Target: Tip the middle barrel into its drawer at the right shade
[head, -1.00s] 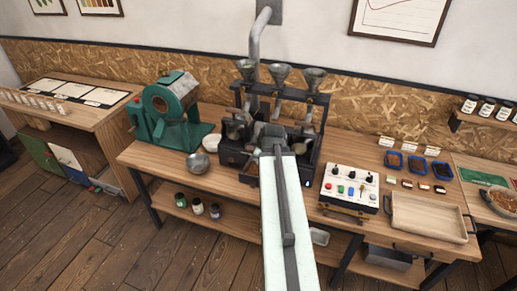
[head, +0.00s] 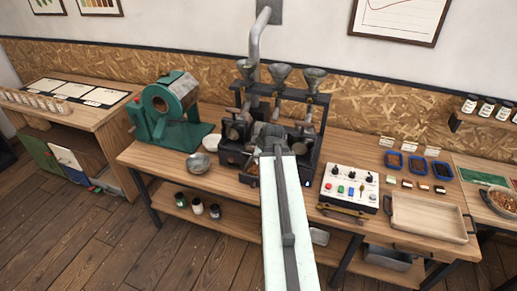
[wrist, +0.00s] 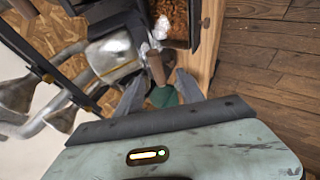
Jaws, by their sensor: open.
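The black three-barrel roaster (head: 310,150) stands in the middle of the bench in the head view, with metal funnels on its top bar. Its left barrel (head: 235,131) shows; the middle barrel is mostly hidden behind my arm. In the wrist view a silver barrel (wrist: 115,52) is close to my gripper, with a brown handle (wrist: 156,68) at the fingers. My gripper (wrist: 158,93) is open around or just beside this handle; I cannot tell if it touches. A drawer (wrist: 195,20) with brown beans lies beyond the handle.
A control box (head: 349,188) with knobs and a wooden tray (head: 428,218) are right of the roaster. A green machine (head: 172,112) and a metal bowl (head: 198,162) are to the left. Blue dishes (head: 415,165) stand at the back right.

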